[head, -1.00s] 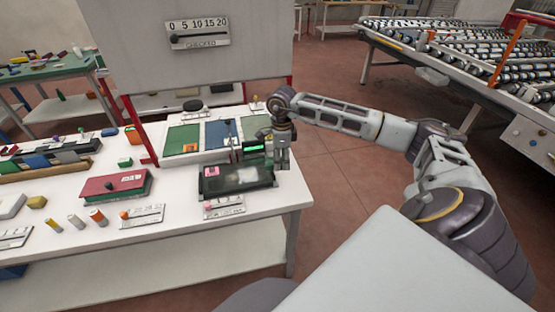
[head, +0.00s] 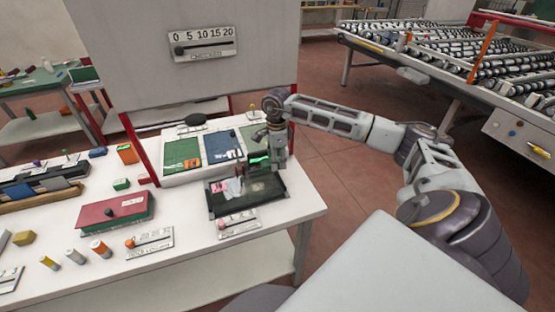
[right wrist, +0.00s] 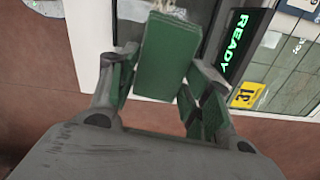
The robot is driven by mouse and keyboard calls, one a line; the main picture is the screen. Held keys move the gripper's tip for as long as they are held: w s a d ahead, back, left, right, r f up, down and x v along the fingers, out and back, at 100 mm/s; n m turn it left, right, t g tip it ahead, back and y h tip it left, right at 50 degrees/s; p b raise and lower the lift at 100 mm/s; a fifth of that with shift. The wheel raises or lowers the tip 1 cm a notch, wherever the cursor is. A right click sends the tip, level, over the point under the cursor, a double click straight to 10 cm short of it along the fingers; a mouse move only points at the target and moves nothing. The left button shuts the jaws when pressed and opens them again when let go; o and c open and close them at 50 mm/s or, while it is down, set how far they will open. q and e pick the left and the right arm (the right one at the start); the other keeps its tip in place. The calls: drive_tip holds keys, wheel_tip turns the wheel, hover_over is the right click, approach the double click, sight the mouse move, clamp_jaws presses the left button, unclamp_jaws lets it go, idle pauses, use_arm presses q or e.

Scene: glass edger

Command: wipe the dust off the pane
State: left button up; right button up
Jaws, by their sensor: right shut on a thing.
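The dark pane (head: 262,188) lies in a black-rimmed tray at the front right of the white table. A pale, whitish patch (head: 234,188) shows on its left part, beside a small pink piece (head: 217,187). My right gripper (head: 276,163) is over the pane's back right part, pointing down. In the right wrist view its green-padded fingers are shut on a green block (right wrist: 167,55), whose far end has a whitish edge. Whether the block touches the pane is not clear. My left gripper is not in view.
A lit READY display (right wrist: 236,45) stands close beside the gripper, with a yellow label (right wrist: 247,95) near it. Green and blue panels (head: 182,154) lie behind the pane. A slider scale (head: 238,222) is in front; a red-topped box (head: 115,211) stands left.

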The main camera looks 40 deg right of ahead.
drive_tip(key=shift+w+a+n, duration=0.2)
drive_tip(key=shift+w+n, duration=0.1)
drive_tip(key=shift+w, duration=0.05)
drive_tip(key=shift+n, duration=0.5)
